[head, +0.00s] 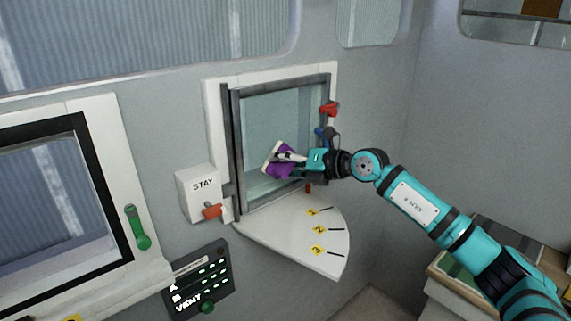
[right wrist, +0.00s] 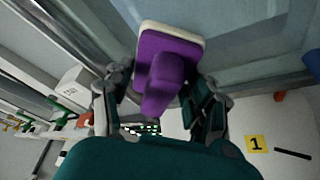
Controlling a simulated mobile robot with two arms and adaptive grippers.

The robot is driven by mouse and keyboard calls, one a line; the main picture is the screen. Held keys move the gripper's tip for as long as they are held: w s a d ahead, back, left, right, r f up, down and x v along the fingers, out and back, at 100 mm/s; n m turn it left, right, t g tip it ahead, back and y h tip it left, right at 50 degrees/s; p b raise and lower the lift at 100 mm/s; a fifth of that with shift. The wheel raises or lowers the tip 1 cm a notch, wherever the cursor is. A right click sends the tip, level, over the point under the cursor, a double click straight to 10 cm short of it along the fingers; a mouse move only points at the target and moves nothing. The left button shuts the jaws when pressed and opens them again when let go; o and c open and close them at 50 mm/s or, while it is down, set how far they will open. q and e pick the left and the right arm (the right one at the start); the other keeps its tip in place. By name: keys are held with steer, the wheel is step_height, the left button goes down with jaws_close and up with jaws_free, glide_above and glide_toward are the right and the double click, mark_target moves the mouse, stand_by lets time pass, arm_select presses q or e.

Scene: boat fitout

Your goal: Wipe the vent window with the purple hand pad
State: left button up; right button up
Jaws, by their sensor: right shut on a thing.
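The vent window (head: 262,118) is a glass pane in a dark grey frame, set in a white surround on the wall. My right gripper (head: 290,158) is shut on the purple hand pad (head: 276,165) in front of the lower middle of the pane. In the right wrist view the pad (right wrist: 165,65) shows a purple grip between the fingers and a pale face turned toward the glass. I cannot tell whether the pad touches the glass. My left gripper is in neither view.
A white box marked STAY (head: 203,186) with a red lever stands left of the window. A white quarter-round shelf (head: 285,240) with yellow number tags juts out below. A dark VENT panel (head: 200,283) is lower left.

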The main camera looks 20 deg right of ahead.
steer(key=shift+w+a, duration=0.3)
steer(key=shift+w, duration=0.6)
steer(key=shift+d, duration=0.1)
steer(key=shift+w+d+b, duration=0.2)
steer(key=shift+d+b, duration=0.05)
steer(key=shift+d, duration=0.25)
steer(key=shift+w+d+b, duration=0.15)
steer(key=shift+d+b, duration=0.05)
steer(key=shift+d, duration=0.3)
steer(key=shift+w+d, duration=0.25)
steer(key=shift+d, duration=0.6)
steer(key=shift+w+a+r, duration=0.1)
steer(key=shift+r, duration=0.05)
steer(key=shift+s+a+r+p, duration=0.1)
steer(key=shift+s+a+p, duration=0.1)
steer(key=shift+a+p, duration=0.5)
steer(key=shift+s+a+p, duration=0.2)
steer(key=shift+a+p, duration=0.25)
steer(key=shift+p, duration=0.15)
steer(key=shift+s+a+p, duration=0.2)
steer(key=shift+a+p, duration=0.25)
steer(key=shift+p, duration=0.1)
steer(key=shift+s+a, duration=0.1)
steer(key=shift+a, duration=0.2)
